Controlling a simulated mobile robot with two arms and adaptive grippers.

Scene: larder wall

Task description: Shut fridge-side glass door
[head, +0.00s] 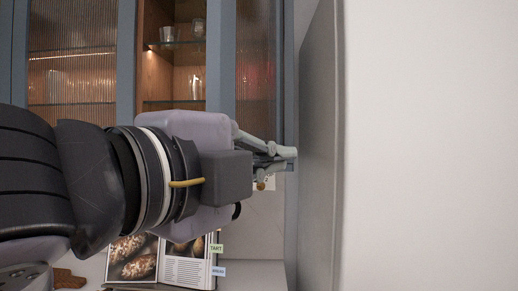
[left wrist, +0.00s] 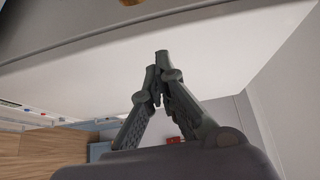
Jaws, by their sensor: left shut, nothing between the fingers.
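The fridge-side glass door (head: 257,50) is ribbed glass in a blue-grey frame, at the right of the cabinet in the head view. It stands partly open, with an uncovered stretch of shelves to its left. My left gripper (head: 290,158) is shut and empty in front of the door's right part; whether it touches the frame is unclear. Its closed fingertips also show in the left wrist view (left wrist: 162,58). A small brass knob (head: 261,186) shows just below the fingers, and my arm hides the door's lower part. My right gripper is not in view.
A tall grey side panel (head: 320,150) with a pale front stands close to the right of the gripper. Glasses (head: 195,87) stand on the open shelves. An open cookbook (head: 188,262) leans on the counter below my arm. Another ribbed glass door (head: 72,60) is at the left.

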